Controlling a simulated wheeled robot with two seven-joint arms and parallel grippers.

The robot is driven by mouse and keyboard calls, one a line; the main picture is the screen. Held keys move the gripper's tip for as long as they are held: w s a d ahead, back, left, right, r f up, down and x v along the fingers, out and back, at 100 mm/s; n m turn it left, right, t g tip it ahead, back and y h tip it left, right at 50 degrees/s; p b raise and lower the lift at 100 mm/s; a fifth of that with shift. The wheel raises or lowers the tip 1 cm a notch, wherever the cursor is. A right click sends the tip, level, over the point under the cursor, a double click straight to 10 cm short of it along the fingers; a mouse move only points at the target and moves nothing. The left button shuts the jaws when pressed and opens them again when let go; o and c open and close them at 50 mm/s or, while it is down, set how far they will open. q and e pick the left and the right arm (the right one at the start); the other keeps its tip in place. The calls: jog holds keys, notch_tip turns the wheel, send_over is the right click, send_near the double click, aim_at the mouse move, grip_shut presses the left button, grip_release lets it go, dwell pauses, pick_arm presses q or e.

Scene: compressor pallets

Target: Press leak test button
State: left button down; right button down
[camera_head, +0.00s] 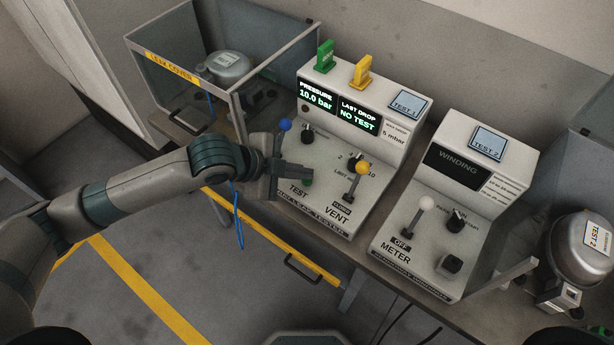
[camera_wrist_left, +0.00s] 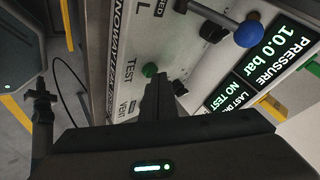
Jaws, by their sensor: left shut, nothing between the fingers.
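The leak tester (camera_head: 350,130) is a white sloped console with displays reading pressure 10.0 bar and last drop NO TEST. Its green button (camera_head: 308,180), beside the word TEST, is partly hidden by my left gripper (camera_head: 276,178) in the head view. In the left wrist view the green button (camera_wrist_left: 150,70) shows just beyond the tips of my shut, empty left fingers (camera_wrist_left: 158,82). I cannot tell whether they touch. My right gripper is in neither view.
A blue-knobbed lever (camera_head: 285,125) and a yellow-knobbed lever (camera_head: 362,167) stand on the tester near my gripper. A winding meter console (camera_head: 450,200) is to the right. A leak cover box (camera_head: 170,65) with a compressor (camera_head: 228,68) is behind left.

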aim_at(303, 184)
pick_arm(q)
jog(key=shift+f, duration=0.2)
dwell(0.4)
jog(key=shift+r, duration=0.1)
jog(key=shift+r+p, duration=0.85)
jog(key=shift+p, duration=0.2)
jog(key=shift+r, duration=0.1)
notch_tip(303, 184, up, 5)
jog(key=p, duration=0.5)
jog(key=shift+s+d, duration=0.1)
dwell(0.7)
